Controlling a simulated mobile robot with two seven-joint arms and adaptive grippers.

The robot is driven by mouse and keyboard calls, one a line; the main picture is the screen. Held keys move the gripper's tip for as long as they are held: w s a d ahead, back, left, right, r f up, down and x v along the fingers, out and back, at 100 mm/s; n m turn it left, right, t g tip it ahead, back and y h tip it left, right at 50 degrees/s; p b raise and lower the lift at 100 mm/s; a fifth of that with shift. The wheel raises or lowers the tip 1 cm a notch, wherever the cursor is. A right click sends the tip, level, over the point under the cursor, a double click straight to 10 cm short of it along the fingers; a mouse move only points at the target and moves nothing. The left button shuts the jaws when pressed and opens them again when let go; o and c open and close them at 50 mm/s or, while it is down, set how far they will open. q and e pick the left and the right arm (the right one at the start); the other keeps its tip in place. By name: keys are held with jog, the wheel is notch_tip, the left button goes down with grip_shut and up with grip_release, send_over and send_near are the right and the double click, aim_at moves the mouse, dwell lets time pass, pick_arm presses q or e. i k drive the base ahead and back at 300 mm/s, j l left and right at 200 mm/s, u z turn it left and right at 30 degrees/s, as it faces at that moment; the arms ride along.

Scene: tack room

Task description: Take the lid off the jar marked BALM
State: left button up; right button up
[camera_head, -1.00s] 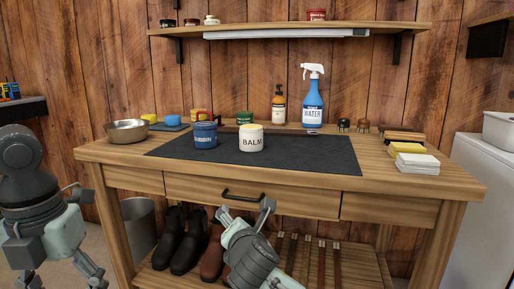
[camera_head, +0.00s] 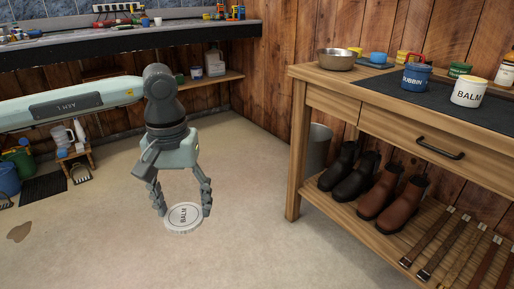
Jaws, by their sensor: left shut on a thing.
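The white jar marked BALM (camera_head: 467,93) stands upright on the dark mat at the right of the head view. A round white lid marked BALM (camera_head: 183,219) is between the fingertips of my left gripper (camera_head: 181,206), apart from the jar. My left gripper is shut on this lid and holds it in the air over the open floor, left of the workbench. The fingers point down and grip the lid at opposite sides of its rim. My right gripper is out of view.
The wooden workbench (camera_head: 325,85) carries a blue tin (camera_head: 416,77), a metal bowl (camera_head: 335,59) and the dark mat (camera_head: 382,84).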

aim_at(468, 92)
jog(key=i+j, duration=0.15)
jog(key=i, duration=0.3)
jog(key=i+j, duration=0.15)
jog(key=i, duration=0.35)
jog(key=z, duration=0.45)
jog(key=i+j+z, duration=0.1)
jog(key=z, duration=0.35)
jog(key=j+z, duration=0.1)
jog(key=z, duration=0.3)
jog(key=i, duration=0.05)
